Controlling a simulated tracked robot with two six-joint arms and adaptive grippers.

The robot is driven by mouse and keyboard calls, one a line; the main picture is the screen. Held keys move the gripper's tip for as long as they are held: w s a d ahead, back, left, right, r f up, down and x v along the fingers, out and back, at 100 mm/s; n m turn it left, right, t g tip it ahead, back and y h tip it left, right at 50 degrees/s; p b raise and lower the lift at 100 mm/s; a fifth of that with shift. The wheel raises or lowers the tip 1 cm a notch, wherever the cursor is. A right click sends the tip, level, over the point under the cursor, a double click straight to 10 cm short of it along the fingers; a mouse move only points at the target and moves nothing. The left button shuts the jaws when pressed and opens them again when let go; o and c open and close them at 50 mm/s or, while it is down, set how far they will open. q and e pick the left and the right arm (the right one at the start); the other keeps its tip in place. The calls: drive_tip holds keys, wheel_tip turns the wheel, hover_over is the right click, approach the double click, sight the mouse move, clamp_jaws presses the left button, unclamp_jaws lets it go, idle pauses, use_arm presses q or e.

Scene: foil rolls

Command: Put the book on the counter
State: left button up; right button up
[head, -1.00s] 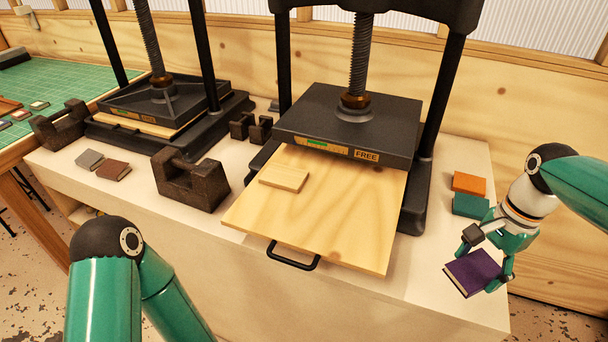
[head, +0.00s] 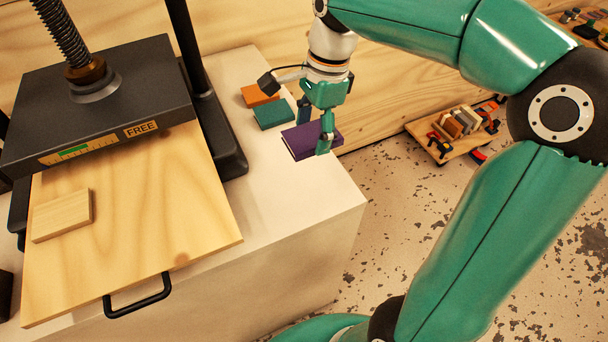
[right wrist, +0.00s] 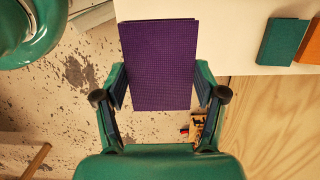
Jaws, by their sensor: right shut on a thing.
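The purple book (head: 311,139) is in my right gripper (head: 314,132), at the right end of the counter (head: 300,203). In the right wrist view the book (right wrist: 158,65) lies between the two fingers (right wrist: 160,92), which close on its side edges. Part of the book overlaps the white counter top (right wrist: 215,40) in that view, and part shows over the floor. I cannot tell whether it touches the counter. My left gripper is not in view.
A teal book (head: 273,113) and an orange book (head: 260,95) lie on the counter behind the purple one. The press (head: 100,110) with its pulled-out board (head: 140,220) and a small wood block (head: 61,215) stands left. A low wheeled board with items (head: 455,130) is on the floor.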

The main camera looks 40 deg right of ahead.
sight(310, 189)
wheel_tip(310, 189, down, 15)
drive_tip(key=shift+s+f, duration=0.1)
idle(0.3)
drive_tip(key=shift+f+b, duration=0.1)
drive_tip(key=shift+b, duration=0.25)
drive_tip(key=o, duration=1.2)
drive_tip(key=shift+c, duration=0.2)
drive_tip(key=r, duration=0.4)
drive_tip(key=d+r, duration=0.1)
drive_tip(key=r, duration=0.7)
drive_tip(key=shift+s+d+p, duration=0.25)
drive_tip(key=shift+d+p, duration=0.1)
